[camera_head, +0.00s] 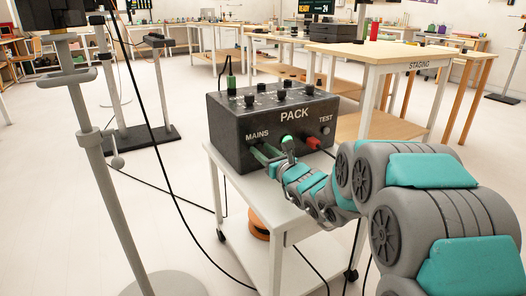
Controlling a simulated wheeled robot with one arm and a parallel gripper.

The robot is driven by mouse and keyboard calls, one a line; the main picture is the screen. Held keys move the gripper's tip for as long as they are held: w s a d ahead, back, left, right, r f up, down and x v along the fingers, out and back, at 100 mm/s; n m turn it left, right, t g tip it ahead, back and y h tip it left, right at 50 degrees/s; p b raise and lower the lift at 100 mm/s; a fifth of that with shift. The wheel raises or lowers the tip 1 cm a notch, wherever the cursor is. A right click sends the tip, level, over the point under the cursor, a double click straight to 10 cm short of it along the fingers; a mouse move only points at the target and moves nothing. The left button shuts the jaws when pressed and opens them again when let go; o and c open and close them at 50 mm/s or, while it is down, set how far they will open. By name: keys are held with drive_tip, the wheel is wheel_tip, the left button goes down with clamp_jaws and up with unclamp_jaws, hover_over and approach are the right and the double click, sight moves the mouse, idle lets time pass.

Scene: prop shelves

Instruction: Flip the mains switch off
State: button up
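The black box labelled PACK (272,122) sits on top of a white cart. The word MAINS is printed on the left of its front face, and TEST is printed on the right. My gripper (264,153) is at the front face, just below the MAINS label. Its fingers cover the spot below that label, so the mains switch and its position cannot be made out. I cannot tell whether the fingers touch it or how far apart they are. A red switch (313,142) shows to the right of my gripper, near a small round button (326,130) under TEST.
The white cart (228,168) has a lower shelf with an orange item (258,226). Several knobs and a green plug (231,83) stand on the box top. Black cables hang to the floor. A grey stand (95,150) is at left, and a STAGING table (400,62) behind.

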clamp_jaws()
drive_tip(key=shift+f+b, duration=0.2)
drive_tip(key=shift+b, duration=0.45)
drive_tip(key=shift+f+b, duration=0.15)
drive_tip(key=shift+b, duration=0.45)
drive_tip(key=shift+t+y+b, duration=0.4)
drive_tip(key=shift+t+b, duration=0.1)
drive_tip(key=shift+b, duration=0.4)
drive_tip(key=shift+r, duration=0.25)
drive_tip(key=shift+o, duration=0.9)
unclamp_jaws()
